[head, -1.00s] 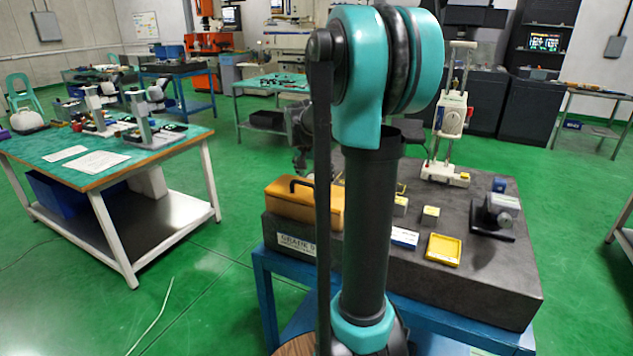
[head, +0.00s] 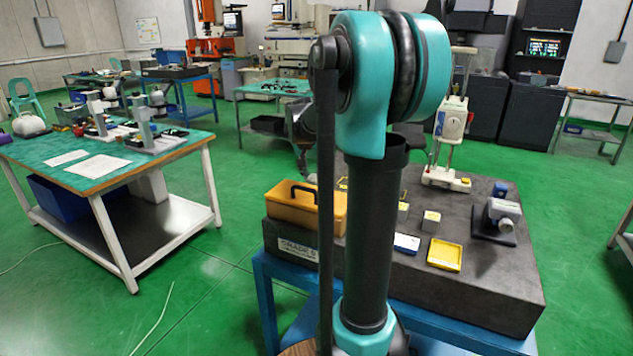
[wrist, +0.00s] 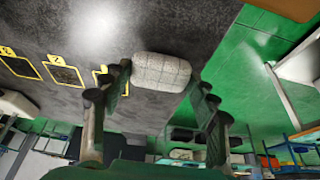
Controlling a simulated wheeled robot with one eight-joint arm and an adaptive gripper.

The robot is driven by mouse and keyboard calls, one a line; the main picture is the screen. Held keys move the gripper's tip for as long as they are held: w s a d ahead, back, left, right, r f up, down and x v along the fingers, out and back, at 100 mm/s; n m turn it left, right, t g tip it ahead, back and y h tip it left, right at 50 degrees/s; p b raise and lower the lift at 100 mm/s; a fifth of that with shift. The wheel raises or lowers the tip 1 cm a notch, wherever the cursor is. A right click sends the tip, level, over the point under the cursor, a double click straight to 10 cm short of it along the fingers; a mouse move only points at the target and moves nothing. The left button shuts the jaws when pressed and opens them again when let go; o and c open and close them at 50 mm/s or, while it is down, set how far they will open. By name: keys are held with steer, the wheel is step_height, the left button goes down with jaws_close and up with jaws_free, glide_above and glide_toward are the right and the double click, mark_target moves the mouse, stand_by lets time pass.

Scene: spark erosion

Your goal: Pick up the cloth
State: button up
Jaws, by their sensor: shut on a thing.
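The cloth (wrist: 161,71) is a pale grey, speckled, rounded bundle in the wrist view. It sits between the two dark fingertips of my gripper (wrist: 160,84), which is shut on it. Beyond it are the dark granite slab on the left and the green floor on the right. In the head view my arm stands in front of the slab, and the wrist end (head: 303,130) shows only partly behind it. The cloth cannot be made out in the head view.
The granite slab (head: 480,285) carries an orange case (head: 292,212), a yellow tray (head: 444,255), small blocks, a white stand (head: 446,150) and a grey vise (head: 497,222). Yellow-outlined, numbered squares (wrist: 63,73) mark the slab. A green-topped bench (head: 130,165) stands left, with floor between.

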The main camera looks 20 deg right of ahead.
mark_target(316, 177)
step_height(316, 177, up, 18)
stand_by(0.3)
